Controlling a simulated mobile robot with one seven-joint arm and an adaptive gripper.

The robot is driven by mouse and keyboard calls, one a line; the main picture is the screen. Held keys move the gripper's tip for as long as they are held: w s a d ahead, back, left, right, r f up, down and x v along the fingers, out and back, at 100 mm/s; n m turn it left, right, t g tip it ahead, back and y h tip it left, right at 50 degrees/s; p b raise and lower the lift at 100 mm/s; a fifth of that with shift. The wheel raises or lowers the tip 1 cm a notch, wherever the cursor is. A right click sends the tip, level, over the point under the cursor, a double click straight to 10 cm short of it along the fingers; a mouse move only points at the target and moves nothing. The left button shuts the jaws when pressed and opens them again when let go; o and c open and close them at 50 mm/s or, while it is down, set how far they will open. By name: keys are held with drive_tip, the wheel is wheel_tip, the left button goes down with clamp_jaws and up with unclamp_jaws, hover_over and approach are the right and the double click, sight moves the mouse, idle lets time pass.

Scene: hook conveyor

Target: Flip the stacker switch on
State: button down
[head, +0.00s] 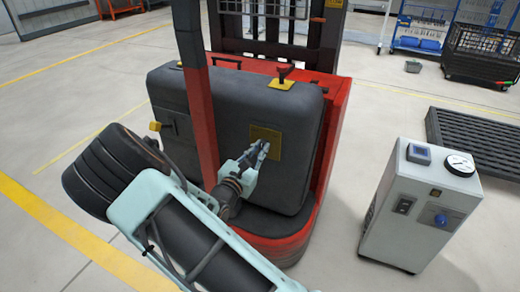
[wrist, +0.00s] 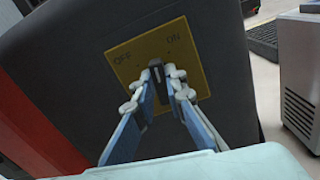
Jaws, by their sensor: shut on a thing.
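The stacker (head: 175,95) is a red machine with a dark grey body, in the middle of the head view. On its grey face is a yellow switch plate (head: 266,134). In the wrist view the plate (wrist: 186,47) reads OFF on the left and ON on the right. The small dark switch (wrist: 157,70) stands out from the lower middle of the plate, between my fingertips. My gripper (wrist: 158,80) is shut on the switch, close in front of the plate. The fingers hide the switch in the head view, and I cannot tell which way it is set.
A red knob on a yellow base (head: 283,77) sits on top of the stacker. A white cabinet (head: 418,210) with a gauge and a blue knob stands at the right. Behind it lies a dark slatted pallet (head: 480,140). The floor between cabinet and stacker is clear.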

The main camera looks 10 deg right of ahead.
drive_tip(key=shift+s+d+f+m+b, duration=0.1)
drive_tip(key=shift+m+b, duration=0.55)
drive_tip(key=shift+m, duration=2.55)
drive_tip(key=c, duration=2)
unclamp_jaws()
drive_tip(key=shift+o, duration=0.2)
drive_tip(key=v, duration=1.2)
